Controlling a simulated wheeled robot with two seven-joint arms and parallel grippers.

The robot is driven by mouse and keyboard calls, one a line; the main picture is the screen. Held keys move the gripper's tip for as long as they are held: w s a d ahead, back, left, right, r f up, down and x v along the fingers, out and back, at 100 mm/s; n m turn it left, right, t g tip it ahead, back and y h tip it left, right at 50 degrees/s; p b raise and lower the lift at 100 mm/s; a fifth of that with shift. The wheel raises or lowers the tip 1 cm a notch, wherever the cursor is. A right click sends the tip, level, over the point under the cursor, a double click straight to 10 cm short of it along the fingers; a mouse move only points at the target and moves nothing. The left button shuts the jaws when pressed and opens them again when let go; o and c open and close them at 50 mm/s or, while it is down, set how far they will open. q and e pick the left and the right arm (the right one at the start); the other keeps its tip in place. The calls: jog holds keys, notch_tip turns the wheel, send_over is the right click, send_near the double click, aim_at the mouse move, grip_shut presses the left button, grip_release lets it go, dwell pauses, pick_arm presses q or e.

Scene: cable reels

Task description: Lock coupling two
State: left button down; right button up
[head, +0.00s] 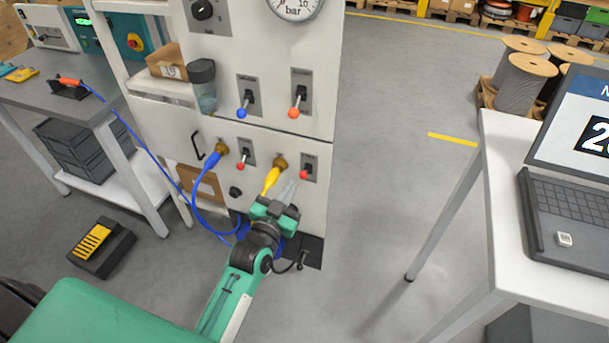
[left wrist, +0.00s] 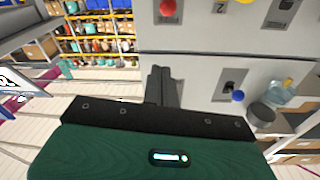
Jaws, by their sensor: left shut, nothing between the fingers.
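The yellow coupling (head: 271,178) sits in its brass socket low on the white panel, with a yellow plug pointing down. Right of it is a small lever with a red knob (head: 304,173), hanging downward on a grey plate; a red knob and a "2" plate also show at the top of the left wrist view (left wrist: 168,7). My left gripper (head: 289,188) is shut and empty, just below and left of that knob; contact cannot be told. Its fingers also show in the left wrist view (left wrist: 163,86). My right gripper is not in view.
The blue coupling (head: 215,154) and its red-knobbed lever (head: 241,166) are to the left. Blue-knobbed (head: 242,112) and orange-knobbed (head: 293,112) levers are above. A white table with a laptop (head: 570,215) stands right. Floor between is clear.

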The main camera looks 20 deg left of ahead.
pick_arm(q)
jog(key=shift+w, duration=0.1)
jog(key=r+p, duration=0.1)
jog(key=p, duration=0.2)
send_over(302, 174)
jog(key=d, duration=0.1)
jog(key=shift+d+r, duration=0.1)
jog(key=shift+s+a+f+p, duration=0.15)
jog(key=shift+s+f, duration=0.05)
jog(key=shift+f, duration=0.5)
jog(key=shift+s+a+f+p, duration=0.1)
jog(key=shift+s+f+p, duration=0.05)
jog(key=shift+f, duration=0.55)
jog(key=shift+s+a+f+p, duration=0.15)
jog(key=shift+s+f, duration=0.05)
jog(key=shift+f, duration=0.5)
